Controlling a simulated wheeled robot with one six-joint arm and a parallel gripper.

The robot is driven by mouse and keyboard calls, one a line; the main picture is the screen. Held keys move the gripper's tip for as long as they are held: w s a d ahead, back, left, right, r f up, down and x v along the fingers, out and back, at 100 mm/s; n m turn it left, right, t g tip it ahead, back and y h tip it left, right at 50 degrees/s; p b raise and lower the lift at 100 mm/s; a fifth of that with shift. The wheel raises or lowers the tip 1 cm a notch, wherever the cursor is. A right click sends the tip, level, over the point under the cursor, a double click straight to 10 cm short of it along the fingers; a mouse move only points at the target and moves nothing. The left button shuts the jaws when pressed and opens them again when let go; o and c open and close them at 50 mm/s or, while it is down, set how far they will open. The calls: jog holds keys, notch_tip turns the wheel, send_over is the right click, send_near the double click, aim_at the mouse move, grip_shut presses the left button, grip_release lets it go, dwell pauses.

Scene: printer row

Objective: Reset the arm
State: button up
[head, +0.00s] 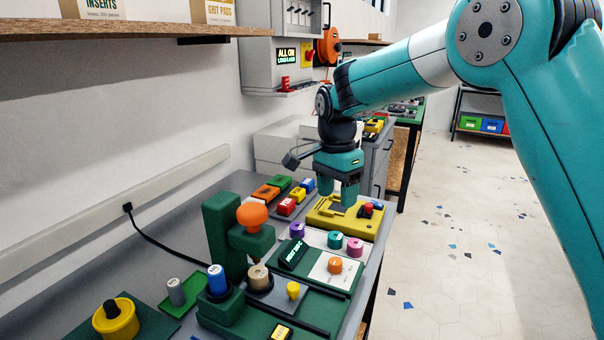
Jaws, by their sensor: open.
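My arm is teal, white and black and reaches in from the right of the head view, bent down at the wrist. My gripper (341,195) points down with its two teal fingers apart and nothing seen between them. It is over or just at the yellow fixture (322,217) on the bench; whether it touches cannot be told. A small red knob (368,207) sits on the fixture's right side.
The grey bench (185,240) holds a green press (222,232) with an orange knob, a green display block (293,254) and several coloured cylinders and blocks. A shelf (150,29) and wall panel (270,65) stand behind. The floor (455,230) at right is clear.

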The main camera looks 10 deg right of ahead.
jog(key=s+a+r+n+y, duration=0.1)
jog(key=s+r+n+y, duration=0.1)
jog(key=s+n, duration=0.8)
jog(key=s+a+r+n+y, duration=0.1)
jog(key=s+n, duration=0.8)
jog(key=s, duration=1.3)
jog(key=shift+a+r+n+t+y, duration=0.35)
jog(key=shift+a+n+t+y, duration=0.1)
jog(key=shift+y, duration=0.35)
